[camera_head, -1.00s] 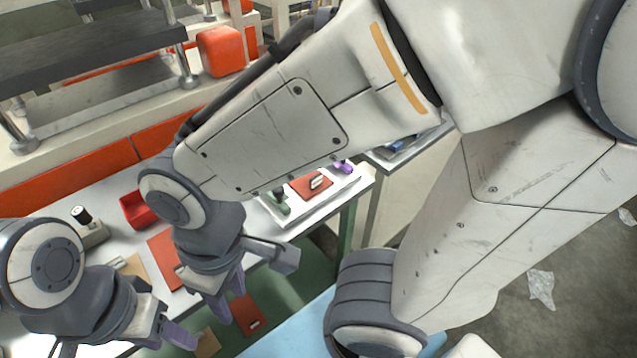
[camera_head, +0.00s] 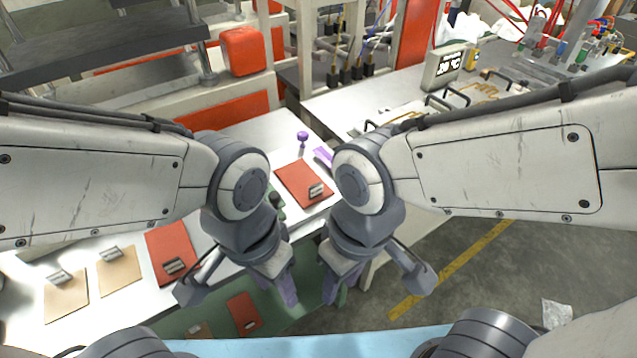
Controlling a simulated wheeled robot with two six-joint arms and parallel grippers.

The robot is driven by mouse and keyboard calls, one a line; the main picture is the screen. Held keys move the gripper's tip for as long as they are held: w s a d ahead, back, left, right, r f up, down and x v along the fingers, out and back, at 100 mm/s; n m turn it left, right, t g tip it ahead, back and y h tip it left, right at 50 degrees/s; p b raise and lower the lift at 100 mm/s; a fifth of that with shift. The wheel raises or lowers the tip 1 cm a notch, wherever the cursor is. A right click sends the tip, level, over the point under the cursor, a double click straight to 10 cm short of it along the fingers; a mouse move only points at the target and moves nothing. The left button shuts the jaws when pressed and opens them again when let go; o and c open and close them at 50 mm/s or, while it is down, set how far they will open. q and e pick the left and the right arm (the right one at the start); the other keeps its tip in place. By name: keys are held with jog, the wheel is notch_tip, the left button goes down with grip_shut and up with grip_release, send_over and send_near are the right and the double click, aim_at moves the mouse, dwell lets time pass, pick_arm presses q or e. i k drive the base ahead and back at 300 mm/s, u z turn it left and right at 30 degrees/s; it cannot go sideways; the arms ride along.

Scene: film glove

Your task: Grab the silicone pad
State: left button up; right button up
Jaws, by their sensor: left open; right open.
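Several flat pads with small grey pieces on them are in view; I cannot tell which is the silicone pad. One red pad (camera_head: 296,178) lies on the white table between my two wrists. Another red pad (camera_head: 167,240) lies further left, beside tan pads (camera_head: 118,275). A smaller red pad (camera_head: 238,306) shows lower down over a green surface. My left gripper (camera_head: 238,284) is open and empty, just right of the left red pad in the picture. My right gripper (camera_head: 376,284) is open and empty, in front of the table's right part.
A purple knob (camera_head: 302,136) and a purple piece (camera_head: 323,156) are at the table's back. A green item is partly hidden behind my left wrist. A grey bench with a display box (camera_head: 443,66) stands at the back right. Open floor (camera_head: 470,290) is at the right.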

aim_at(305, 186)
jog(key=z, duration=1.65)
jog(key=i, duration=1.95)
jog(key=u, duration=3.25)
